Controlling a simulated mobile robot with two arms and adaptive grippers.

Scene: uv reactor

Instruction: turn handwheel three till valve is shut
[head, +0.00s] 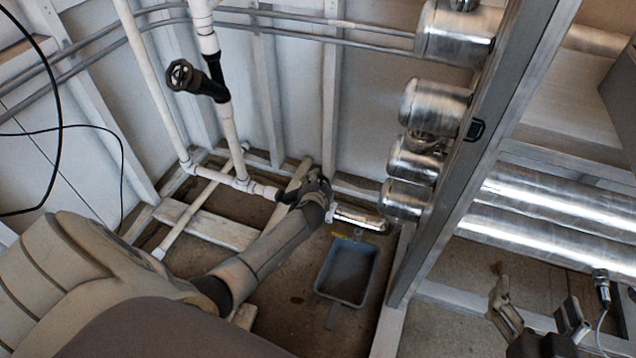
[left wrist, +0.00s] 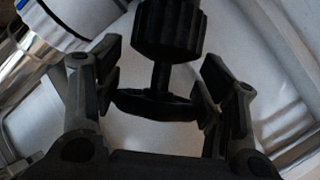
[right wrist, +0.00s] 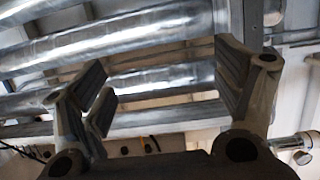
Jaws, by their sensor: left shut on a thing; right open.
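A black handwheel (left wrist: 155,106) shows edge-on in the left wrist view, with its stem running to a ribbed black valve body (left wrist: 168,35). My left gripper (left wrist: 160,88) has its fingers at both sides of the wheel's rim and is shut on it. In the head view, my left gripper (head: 318,188) is low by the wall, where white pipe meets a shiny metal pipe; it largely hides that wheel. I see no number on it. My right gripper (head: 537,308) is open and empty at the lower right; its spread fingers show in the right wrist view (right wrist: 165,85).
Another black handwheel (head: 181,75) sits on a white upright pipe at the upper left. A grey bin (head: 347,270) stands on the floor below the shiny pipe. A grey frame post (head: 480,150) and metal cylinders (head: 435,108) stand between my arms. Large shiny pipes (head: 560,200) lie behind my right gripper.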

